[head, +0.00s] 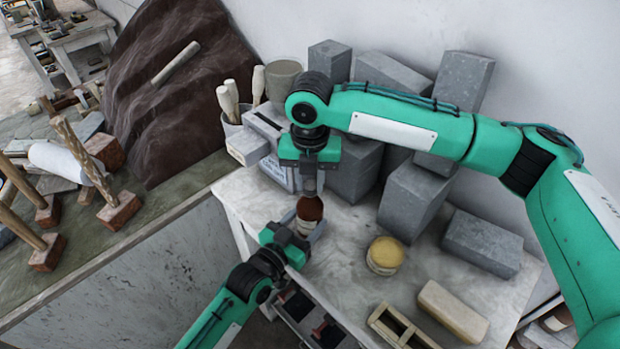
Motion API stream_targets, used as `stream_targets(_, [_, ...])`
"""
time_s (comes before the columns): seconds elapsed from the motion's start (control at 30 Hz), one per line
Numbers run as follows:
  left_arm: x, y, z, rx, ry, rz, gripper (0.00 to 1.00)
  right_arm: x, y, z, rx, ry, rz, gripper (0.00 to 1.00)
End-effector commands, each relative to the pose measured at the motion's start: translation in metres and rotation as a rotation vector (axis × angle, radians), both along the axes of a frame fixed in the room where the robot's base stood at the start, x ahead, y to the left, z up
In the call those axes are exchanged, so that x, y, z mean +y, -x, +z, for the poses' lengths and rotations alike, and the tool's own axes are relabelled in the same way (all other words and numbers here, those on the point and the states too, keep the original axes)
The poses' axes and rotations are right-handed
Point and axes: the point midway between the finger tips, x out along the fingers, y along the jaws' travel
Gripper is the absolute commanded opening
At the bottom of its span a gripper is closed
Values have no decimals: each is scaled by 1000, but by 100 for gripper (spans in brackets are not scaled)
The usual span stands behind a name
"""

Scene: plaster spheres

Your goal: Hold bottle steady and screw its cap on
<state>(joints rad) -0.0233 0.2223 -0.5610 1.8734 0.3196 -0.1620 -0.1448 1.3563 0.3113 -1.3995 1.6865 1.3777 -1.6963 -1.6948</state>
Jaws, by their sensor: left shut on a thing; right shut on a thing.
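The bottle (304,228) stands upright near the left edge of the light table, with pale sides. A round brown cap (310,209) sits at its top; whether it is threaded on cannot be told. My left gripper (307,233) reaches in from the lower left and is shut around the bottle's side. My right gripper (310,190) points down from above, directly over the bottle, and is shut on the cap. Its fingertips are small and partly hidden, so the exact contact is hard to see.
A jar with a yellow top (384,254) stands to the right. Grey stone blocks (412,200) crowd the back and right. A beige block (453,311) and a wooden frame (398,330) lie at the front. Mallets (110,205) stand on the left bench.

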Motion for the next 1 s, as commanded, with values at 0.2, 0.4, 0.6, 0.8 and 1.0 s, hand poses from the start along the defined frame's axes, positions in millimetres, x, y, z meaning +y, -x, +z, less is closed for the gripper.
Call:
stream_targets(0.2, [0,0,-1,1,-2,-1,0,1,1,-1,3,-3,-337,0])
stream_targets(0.4, [0,0,-1,1,-2,-1,0,1,1,-1,4,-3,-667,0])
stream_targets(0.6, [0,0,-1,1,-2,-1,0,1,1,-1,4,-4,-1001,0])
stream_targets(0.8, [-1,0,-1,0,-3,-1,0,1,1,-1,5,-4,-1334,0])
stream_targets(1.0, [-1,0,-1,0,-3,-1,0,1,1,-1,5,-5,-1670,0])
